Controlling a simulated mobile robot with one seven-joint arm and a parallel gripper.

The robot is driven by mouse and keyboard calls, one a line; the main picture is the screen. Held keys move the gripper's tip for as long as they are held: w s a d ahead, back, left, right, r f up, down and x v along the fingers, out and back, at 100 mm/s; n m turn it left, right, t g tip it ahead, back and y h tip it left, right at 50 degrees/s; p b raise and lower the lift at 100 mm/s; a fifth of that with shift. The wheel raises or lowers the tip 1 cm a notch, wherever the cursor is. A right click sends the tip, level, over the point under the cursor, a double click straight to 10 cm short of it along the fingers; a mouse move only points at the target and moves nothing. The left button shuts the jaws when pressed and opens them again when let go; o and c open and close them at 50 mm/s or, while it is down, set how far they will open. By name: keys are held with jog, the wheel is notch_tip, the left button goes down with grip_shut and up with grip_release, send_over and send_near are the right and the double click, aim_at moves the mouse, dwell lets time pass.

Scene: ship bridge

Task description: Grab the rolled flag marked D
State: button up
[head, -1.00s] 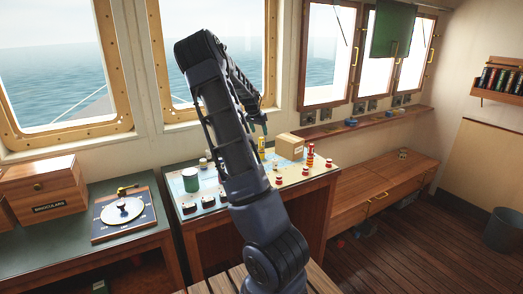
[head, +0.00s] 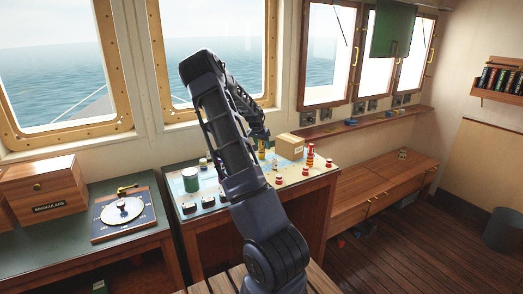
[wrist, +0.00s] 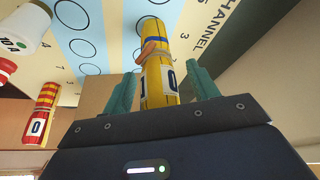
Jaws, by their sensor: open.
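A yellow rolled flag (wrist: 155,45) with a blue band, a white label and an orange tie stands on the chart in the wrist view. The label's mark is partly cut by my gripper; I cannot read it surely. My gripper (wrist: 162,86) is open, with one green finger on each side of this flag and a visible gap to each. In the head view, my gripper (head: 261,135) is low over the chart table (head: 228,219), and the yellow flag (head: 261,153) shows just below it, mostly hidden.
A red and yellow roll (wrist: 40,115) and a white piece (wrist: 27,28) stand to the left in the wrist view. A cardboard box (head: 290,147) is close to my gripper's right. A green cylinder (head: 190,179) and several red-and-white pieces (head: 279,179) are on the chart.

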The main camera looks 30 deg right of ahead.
jog(key=shift+c, duration=0.2)
jog(key=c, duration=1)
jog(key=shift+r, duration=0.1)
jog(key=shift+c, duration=0.2)
